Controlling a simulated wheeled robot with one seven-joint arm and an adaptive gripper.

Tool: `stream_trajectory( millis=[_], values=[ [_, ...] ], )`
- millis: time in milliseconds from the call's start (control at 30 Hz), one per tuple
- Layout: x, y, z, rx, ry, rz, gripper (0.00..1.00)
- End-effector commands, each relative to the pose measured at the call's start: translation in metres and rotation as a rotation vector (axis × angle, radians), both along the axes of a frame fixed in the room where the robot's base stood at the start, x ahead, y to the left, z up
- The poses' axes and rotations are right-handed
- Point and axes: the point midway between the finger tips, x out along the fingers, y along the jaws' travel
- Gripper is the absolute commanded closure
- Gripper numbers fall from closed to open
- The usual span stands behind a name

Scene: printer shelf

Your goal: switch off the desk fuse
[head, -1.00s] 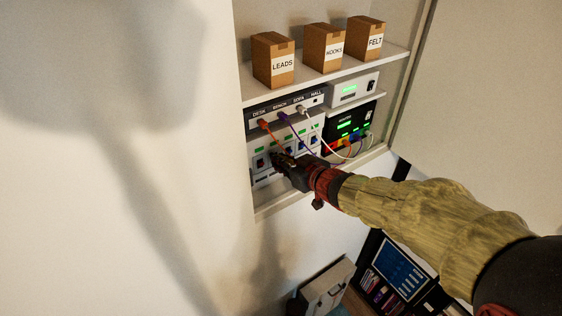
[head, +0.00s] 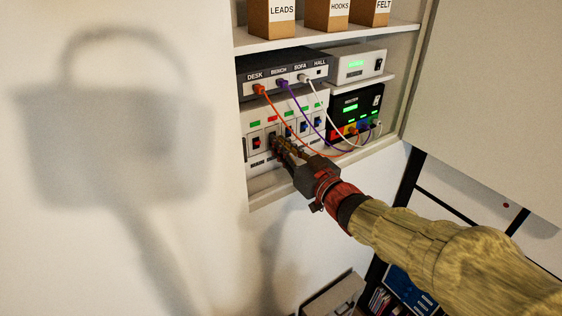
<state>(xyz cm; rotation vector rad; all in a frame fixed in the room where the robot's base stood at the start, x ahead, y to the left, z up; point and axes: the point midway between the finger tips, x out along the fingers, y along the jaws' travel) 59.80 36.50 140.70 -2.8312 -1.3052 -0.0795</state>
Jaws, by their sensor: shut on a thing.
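The leftmost switch (head: 256,142) is red. Blue switches (head: 304,127) show to the right of my gripper. My gripper (head: 276,143) is at the front of the box, just right of the red switch, with its fingers shut on a fuse switch there. My fingers hide that switch and its label, so I cannot read whether it is the desk one or tell its position.
A black hub (head: 262,89) marked DESK, BENCH, SOFA and HALL rests above the box. Its orange cable (head: 285,122), purple cable (head: 306,112) and white cable (head: 325,122) hang close to my gripper. The black router (head: 350,97) stands right, near the open door (head: 490,110).

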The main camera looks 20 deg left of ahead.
Motion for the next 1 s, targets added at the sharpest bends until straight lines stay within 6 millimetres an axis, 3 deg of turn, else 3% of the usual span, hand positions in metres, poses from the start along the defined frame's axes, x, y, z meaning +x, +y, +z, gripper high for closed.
stream_trajectory(
  millis=[33,300,1000],
  values=[
    [0.0000,0.0001,-0.0115,0.015,-0.013,0.000,1.00],
    [0.0004,0.0007,-0.0158,0.103,-0.088,0.000,1.00],
    [0.0018,0.0019,-0.0146,0.199,-0.169,0.000,1.00]
  ],
)
